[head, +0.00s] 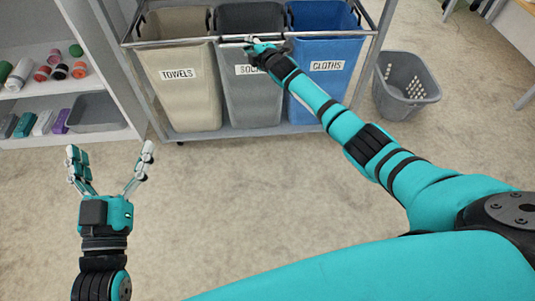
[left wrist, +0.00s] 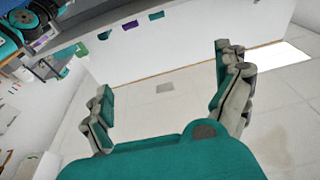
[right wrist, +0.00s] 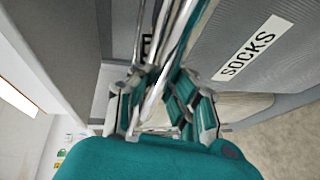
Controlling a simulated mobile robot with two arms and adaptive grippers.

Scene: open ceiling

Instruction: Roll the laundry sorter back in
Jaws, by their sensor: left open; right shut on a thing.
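The laundry sorter (head: 160,137) stands at the top middle of the head view, with three bins in a metal frame. They are a beige bin labelled TOWELS (head: 180,95), a grey bin whose label is partly hidden, and a blue bin labelled CLOTHS (head: 330,45). The right wrist view shows the grey bin's SOCKS label (right wrist: 246,48). My right gripper (head: 255,47) is shut on the sorter's front rail (head: 180,42), in front of the grey bin. My left gripper (head: 110,165) is open and empty above the floor, apart from the sorter.
A white shelf unit (head: 60,141) with rolled and folded items and a grey tray (head: 95,112) stands left of the sorter. A grey perforated laundry basket (head: 405,85) sits on the floor to its right. The carpet in front is clear.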

